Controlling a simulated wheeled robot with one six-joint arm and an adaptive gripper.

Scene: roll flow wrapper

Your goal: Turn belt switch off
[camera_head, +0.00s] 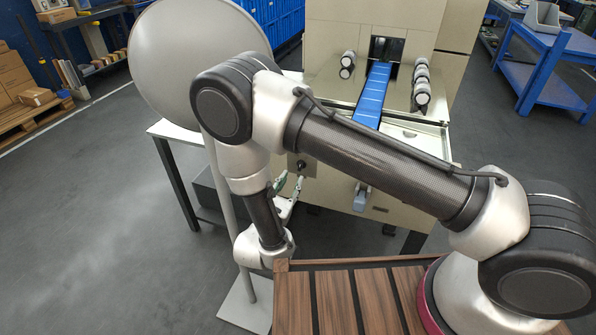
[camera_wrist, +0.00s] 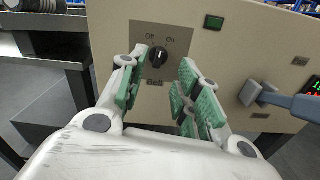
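The belt switch (camera_wrist: 157,56) is a black rotary knob on a grey plate marked Off at the upper left, On at the upper right and Belt below. A white mark shows on the knob; I cannot tell surely which label it points at. My gripper (camera_wrist: 163,62) is open, its green-padded fingers to the left and right of the knob, with nothing between them. I cannot tell whether either fingertip touches the knob. In the head view the switch (camera_head: 301,164) is a small dark spot on the beige machine front, with my gripper (camera_head: 289,185) just below it.
A grey-blue handle (camera_wrist: 290,102) sticks out right of the switch. A blue conveyor belt (camera_head: 372,95) runs on top of the machine. A big grey disc (camera_head: 190,55) on a pole stands left, near my arm, beside a white-topped table (camera_head: 165,130).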

